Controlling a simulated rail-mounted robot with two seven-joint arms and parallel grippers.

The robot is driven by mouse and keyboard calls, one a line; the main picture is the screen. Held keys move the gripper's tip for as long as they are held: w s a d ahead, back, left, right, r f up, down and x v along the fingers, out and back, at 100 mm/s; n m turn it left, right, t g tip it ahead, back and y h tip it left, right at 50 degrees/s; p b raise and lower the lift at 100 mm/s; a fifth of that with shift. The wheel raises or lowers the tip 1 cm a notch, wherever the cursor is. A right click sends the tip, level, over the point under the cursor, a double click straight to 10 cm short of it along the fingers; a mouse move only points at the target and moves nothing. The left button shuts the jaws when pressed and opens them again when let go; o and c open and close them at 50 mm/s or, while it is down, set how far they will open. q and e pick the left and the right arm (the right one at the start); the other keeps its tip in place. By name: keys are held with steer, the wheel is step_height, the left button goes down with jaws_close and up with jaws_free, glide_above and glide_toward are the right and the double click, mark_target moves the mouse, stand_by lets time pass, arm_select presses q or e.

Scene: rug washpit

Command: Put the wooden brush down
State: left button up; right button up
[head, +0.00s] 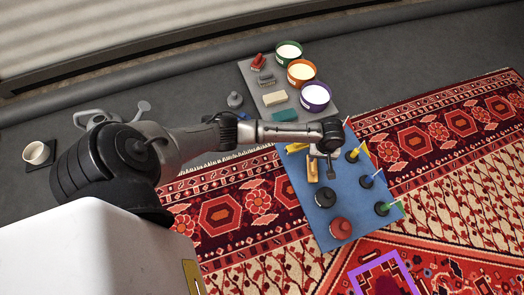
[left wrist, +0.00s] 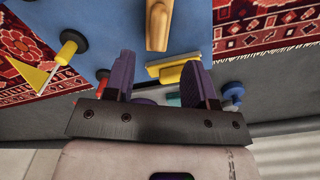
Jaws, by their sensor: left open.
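The wooden brush shows as a tan wooden piece (head: 312,170) on the blue mat (head: 312,215), beside my left gripper (head: 322,160). In the left wrist view its rounded wooden handle (left wrist: 158,25) lies over the blue mat, just beyond the fingertips. My left gripper (left wrist: 159,62) is open, its two purple fingers apart with nothing clasped between them. A yellow-topped piece (left wrist: 172,68) shows behind the gap between the fingers. My gripper hides part of the brush in the head view. My right gripper is not in view.
Black-based pegs with coloured flags (head: 383,208) line the mat's right side. A black knob (head: 326,197) and a red knob (head: 341,229) stand near its lower end. A grey tray (head: 252,75) holds buckets and blocks behind. A patterned rug (head: 440,140) surrounds the mat.

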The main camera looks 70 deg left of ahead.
arm_select(q)
steer(key=s+d+f+m+t+h, duration=0.1)
steer(key=s+d+m+h, duration=0.1)
steer(key=s+d+m, duration=0.85)
steer(key=s+a+r+m+t+y, duration=0.1)
steer(key=s+r, duration=0.2)
steer(key=s, duration=0.6)
steer(key=s+r+m+t, duration=0.1)
steer(key=s+r, duration=0.3)
steer(key=s, duration=0.5)
steer(key=shift+a+r+m+y, duration=0.25)
steer(key=shift+a+m+y, duration=0.15)
steer(key=shift+m, duration=0.35)
steer(key=shift+s, duration=0.1)
